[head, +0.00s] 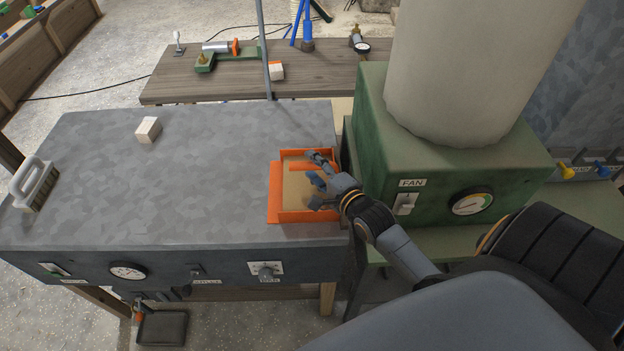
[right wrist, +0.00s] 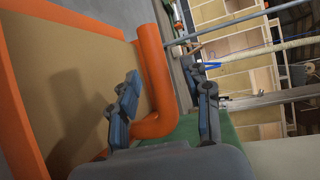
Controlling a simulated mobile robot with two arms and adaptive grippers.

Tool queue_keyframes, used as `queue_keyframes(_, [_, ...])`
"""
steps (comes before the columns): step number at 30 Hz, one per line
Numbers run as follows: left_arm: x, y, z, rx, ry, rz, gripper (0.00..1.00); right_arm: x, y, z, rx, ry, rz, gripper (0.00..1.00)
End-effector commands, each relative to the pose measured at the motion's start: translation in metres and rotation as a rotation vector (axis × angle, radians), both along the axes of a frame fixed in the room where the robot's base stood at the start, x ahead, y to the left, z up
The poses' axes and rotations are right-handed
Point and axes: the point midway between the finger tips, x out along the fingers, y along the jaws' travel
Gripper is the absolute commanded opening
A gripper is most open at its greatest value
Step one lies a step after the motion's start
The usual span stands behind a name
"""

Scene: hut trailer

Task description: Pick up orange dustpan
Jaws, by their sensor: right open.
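The orange dustpan (head: 275,196) lies on the right end of the grey workbench top, with a tan inner surface and raised orange edges. In the right wrist view its orange handle or rim bar (right wrist: 152,75) stands between the camera's two fingers. My right gripper (head: 318,180) is open over the dustpan's right part. In the right wrist view the open fingers (right wrist: 165,105) sit on either side of the orange bar, one over the tan surface and one outside it. I cannot tell whether they touch it. My left gripper is not in view.
The grey bench (head: 200,170) holds a small white block (head: 148,130) and a brush (head: 34,184) at left. A green fan unit (head: 450,180) with a large pale duct stands close to the right. A wooden bench (head: 180,88) with tools is behind. The bench's middle is clear.

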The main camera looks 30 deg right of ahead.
Motion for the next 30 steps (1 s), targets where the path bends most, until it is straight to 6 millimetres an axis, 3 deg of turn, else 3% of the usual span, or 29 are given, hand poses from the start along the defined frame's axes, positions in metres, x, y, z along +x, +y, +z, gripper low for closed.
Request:
queue_keyframes(3, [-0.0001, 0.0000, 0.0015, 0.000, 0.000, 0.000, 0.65, 0.0091, 0.0003, -0.0013, -0.001, 0.000, 0.001, 0.49])
queue_keyframes(10, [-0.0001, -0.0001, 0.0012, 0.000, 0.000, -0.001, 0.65, 0.0097, 0.0003, -0.0024, -0.001, 0.001, 0.000, 0.49])
queue_keyframes(18, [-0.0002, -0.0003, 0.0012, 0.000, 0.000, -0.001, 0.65, 0.0096, 0.0003, -0.0023, -0.001, 0.001, 0.000, 0.00])
queue_keyframes(30, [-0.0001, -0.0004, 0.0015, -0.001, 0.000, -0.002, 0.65, 0.0105, 0.0003, 0.0064, 0.000, -0.008, 0.000, 0.00])
